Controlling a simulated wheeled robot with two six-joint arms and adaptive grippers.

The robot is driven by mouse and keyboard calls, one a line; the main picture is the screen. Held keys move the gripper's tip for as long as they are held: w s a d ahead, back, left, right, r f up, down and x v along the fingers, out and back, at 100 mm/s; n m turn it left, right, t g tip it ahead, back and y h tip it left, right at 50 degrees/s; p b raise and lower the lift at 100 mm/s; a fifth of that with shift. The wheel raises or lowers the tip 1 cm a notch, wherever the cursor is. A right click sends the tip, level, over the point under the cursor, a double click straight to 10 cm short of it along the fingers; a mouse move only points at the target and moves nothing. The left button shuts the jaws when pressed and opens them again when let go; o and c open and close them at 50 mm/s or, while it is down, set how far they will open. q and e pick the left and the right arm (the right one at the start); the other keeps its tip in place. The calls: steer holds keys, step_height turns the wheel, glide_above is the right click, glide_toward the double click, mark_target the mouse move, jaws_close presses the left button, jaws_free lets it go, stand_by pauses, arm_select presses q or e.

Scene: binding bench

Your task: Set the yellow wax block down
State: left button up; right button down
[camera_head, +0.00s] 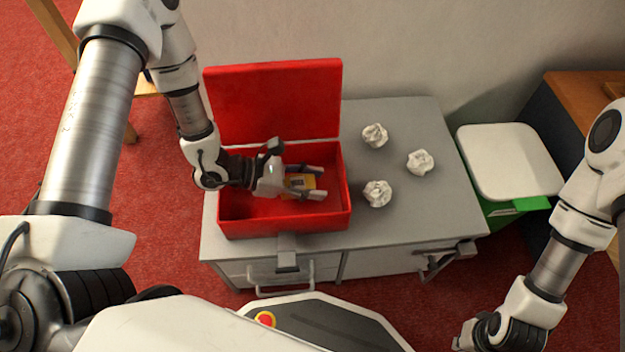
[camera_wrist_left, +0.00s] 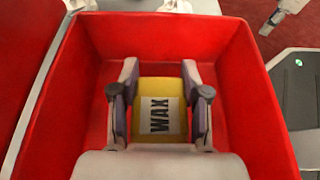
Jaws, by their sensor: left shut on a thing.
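The yellow wax block (camera_wrist_left: 158,92) has a white label reading WAX. My left gripper (camera_wrist_left: 158,108) is shut on it, with one finger on each side, inside the open red box (camera_wrist_left: 240,60). In the head view the wax block (camera_head: 300,183) shows between the fingers of my left gripper (camera_head: 306,183), within the walls of the red box (camera_head: 290,222). I cannot tell whether the block touches the box floor. My right arm comes in at the lower right of the head view; its fingertips are not clearly shown.
The box's lid (camera_head: 272,103) stands open at the back. Three crumpled paper balls (camera_head: 375,136) lie on the grey cabinet top (camera_head: 425,215) right of the box. A green bin with a white lid (camera_head: 510,160) stands further right. The cabinet's right side is mostly clear.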

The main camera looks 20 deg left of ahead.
arm_select(q)
steer(key=shift+f, duration=0.25)
steer(key=o, duration=1.2)
steer(key=shift+c, duration=0.2)
steer(key=shift+r, duration=0.2)
steer(key=shift+r+p, duration=0.6)
steer(key=shift+p, duration=0.05)
steer(key=p+v, duration=0.5)
steer(key=v, duration=0.7)
steer(key=shift+p, duration=0.4)
